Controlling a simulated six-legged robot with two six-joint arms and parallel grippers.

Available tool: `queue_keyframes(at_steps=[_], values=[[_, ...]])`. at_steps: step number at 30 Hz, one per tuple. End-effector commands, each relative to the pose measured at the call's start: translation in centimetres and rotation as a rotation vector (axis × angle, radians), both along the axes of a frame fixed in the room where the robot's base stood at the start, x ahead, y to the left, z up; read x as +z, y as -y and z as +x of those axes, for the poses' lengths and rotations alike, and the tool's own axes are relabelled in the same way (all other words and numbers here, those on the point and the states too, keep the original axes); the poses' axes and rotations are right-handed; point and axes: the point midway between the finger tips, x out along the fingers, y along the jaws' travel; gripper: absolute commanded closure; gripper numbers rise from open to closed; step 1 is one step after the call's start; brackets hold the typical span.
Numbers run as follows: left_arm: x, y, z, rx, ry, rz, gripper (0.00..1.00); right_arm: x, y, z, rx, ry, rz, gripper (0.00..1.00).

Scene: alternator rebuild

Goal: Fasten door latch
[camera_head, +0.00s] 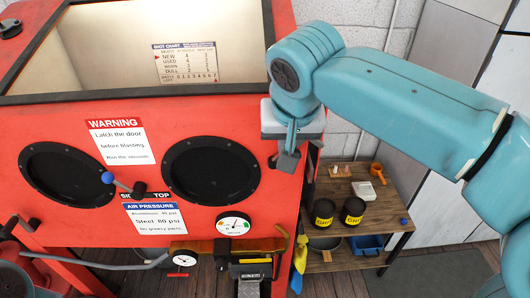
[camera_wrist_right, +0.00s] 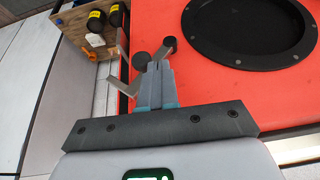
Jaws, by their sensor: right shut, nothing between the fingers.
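The red blast cabinet (camera_head: 75,125) fills the left and middle of the head view. At its right front edge, dark latch-like parts (camera_head: 272,160) show beside my right gripper (camera_head: 288,160). The wrist view shows a dark round knob (camera_wrist_right: 142,60), a second dark knob on a short stem (camera_wrist_right: 168,45) and a thin grey metal strip (camera_wrist_right: 123,84) around the fingertips. My right gripper is shut and empty, close to these parts. Whether it touches them, and how the latch stands, I cannot tell. My left gripper is not in view; a teal part of my left arm shows at the lower left.
A blue-knobbed lever (camera_head: 108,178) sticks out between two black glove ports. A pressure gauge (camera_head: 234,224) and pipes are below. A wooden shelf (camera_head: 340,190) with dark grit cans (camera_head: 354,211) stands to the right.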

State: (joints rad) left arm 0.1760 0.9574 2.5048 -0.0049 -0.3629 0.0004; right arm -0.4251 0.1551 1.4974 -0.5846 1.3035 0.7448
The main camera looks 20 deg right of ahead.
Motion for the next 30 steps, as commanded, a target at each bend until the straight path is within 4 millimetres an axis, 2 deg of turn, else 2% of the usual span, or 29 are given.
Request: queue_keyframes(at_steps=[1,15,24,30], values=[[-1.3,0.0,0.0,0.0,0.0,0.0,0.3,-0.7,0.7,-0.2,-0.006,0.015,0.044,1.0],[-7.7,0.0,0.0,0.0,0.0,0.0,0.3,-2.8,4.3,-1.2,-0.007,0.139,0.471,1.0],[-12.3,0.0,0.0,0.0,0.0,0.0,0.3,-4.6,5.9,-1.6,-0.005,0.211,0.724,1.0],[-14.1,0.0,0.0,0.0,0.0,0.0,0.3,-5.4,6.4,-1.8,-0.003,0.247,0.856,1.0]])
